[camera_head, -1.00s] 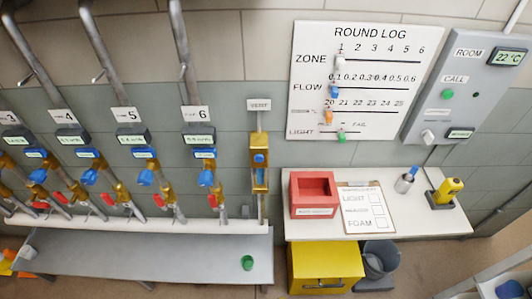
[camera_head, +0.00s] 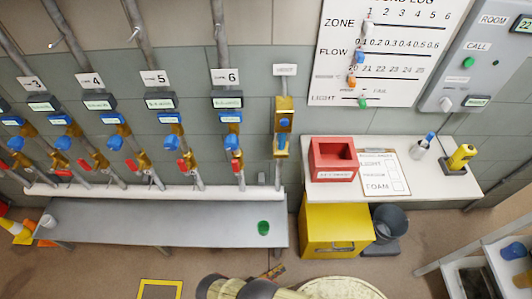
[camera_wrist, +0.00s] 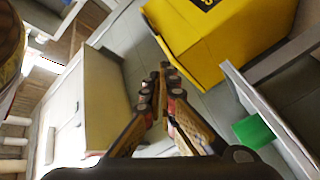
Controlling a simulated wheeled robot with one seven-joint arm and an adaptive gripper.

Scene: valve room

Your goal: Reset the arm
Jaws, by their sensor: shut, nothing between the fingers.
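My gripper (camera_wrist: 165,78) shows in the wrist view with its two dark-and-tan fingers closed together and nothing between them. It is clear of the surfaces around it. In the head view, part of my arm shows at the bottom edge, in front of the grey bench and the yellow cabinet (camera_head: 333,222). The cabinet also shows beyond the fingers in the wrist view (camera_wrist: 225,35).
The grey bench (camera_head: 160,228) runs under several pipes with blue valves. A white counter (camera_head: 440,186) carries a red box (camera_head: 333,159), a clipboard (camera_head: 385,175) and a yellow device (camera_head: 461,157). A grey bin (camera_head: 388,222) stands beside the cabinet.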

